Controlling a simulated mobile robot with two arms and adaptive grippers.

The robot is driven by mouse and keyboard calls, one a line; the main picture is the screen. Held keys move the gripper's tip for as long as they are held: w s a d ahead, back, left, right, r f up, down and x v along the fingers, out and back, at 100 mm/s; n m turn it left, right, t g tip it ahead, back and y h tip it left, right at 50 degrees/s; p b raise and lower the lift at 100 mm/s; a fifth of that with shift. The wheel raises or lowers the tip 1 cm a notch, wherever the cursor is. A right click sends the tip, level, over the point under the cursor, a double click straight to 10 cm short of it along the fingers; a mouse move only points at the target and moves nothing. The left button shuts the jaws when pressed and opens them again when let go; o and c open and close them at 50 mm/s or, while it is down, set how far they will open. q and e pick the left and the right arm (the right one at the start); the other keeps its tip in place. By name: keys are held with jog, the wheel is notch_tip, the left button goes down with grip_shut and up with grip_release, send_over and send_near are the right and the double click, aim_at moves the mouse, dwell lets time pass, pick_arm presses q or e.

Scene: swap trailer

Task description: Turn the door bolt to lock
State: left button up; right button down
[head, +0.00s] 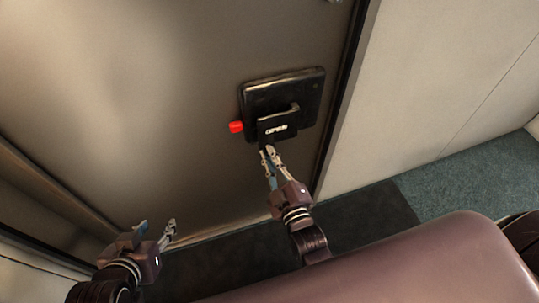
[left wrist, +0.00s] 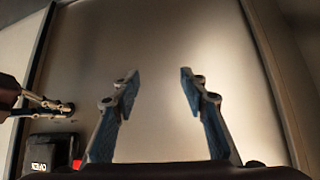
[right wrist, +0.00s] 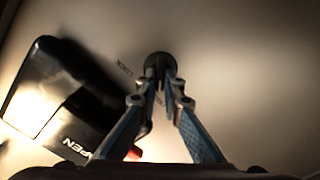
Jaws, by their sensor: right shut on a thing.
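The door bolt is a small round black knob (right wrist: 160,66) on the grey metal door, below the black lock box (head: 313,95). My right gripper (head: 267,150) is shut on the knob, with its fingertips around it; the fingers partly hide it. The left wrist view also shows the knob (left wrist: 68,108) at the tips of my right gripper. Small lettering on the door beside the knob is too blurred to read fully. My left gripper (head: 158,225) is open and empty, low at the left in front of the door. Its two fingers stand wide apart in the left wrist view.
The lock box has a handle plate with a white label reading OPEN and a red button (head: 236,127) on its left. The door (head: 140,110) ends at a dark frame on the right. A pale wall (head: 430,80) and green carpet (head: 470,185) lie beyond it.

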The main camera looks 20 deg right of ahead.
pick_arm(q)
jog(key=shift+s, duration=0.1)
jog(key=s+a+f+g+y+p, duration=0.1)
jog(key=s+a+g+p, duration=0.15)
jog(key=s, duration=0.25)
jog(key=s+a+f+g+p, duration=0.1)
jog(key=s+g+p, duration=0.15)
jog(key=s, duration=0.35)
notch_tip(320, 180, down, 13)
jog(key=w+g+p, duration=0.1)
jog(key=p, duration=0.1)
jog(key=shift+w+d+f+p, duration=0.15)
jog(key=shift+w+d+p, duration=0.1)
jog(key=shift+d+p, duration=0.1)
pick_arm(e)
jog(key=shift+w+d+r+m, duration=0.1)
jog(key=shift+d+m, duration=0.1)
jog(key=shift+m, duration=2.75)
jog(key=shift+s+d+f+m, duration=0.1)
jog(key=shift+d+m, duration=0.05)
jog(key=shift+m, duration=2.85)
jog(key=shift+w+d+r+m, duration=0.1)
jog(key=shift+d+m, duration=0.1)
jog(key=shift+m, duration=2.75)
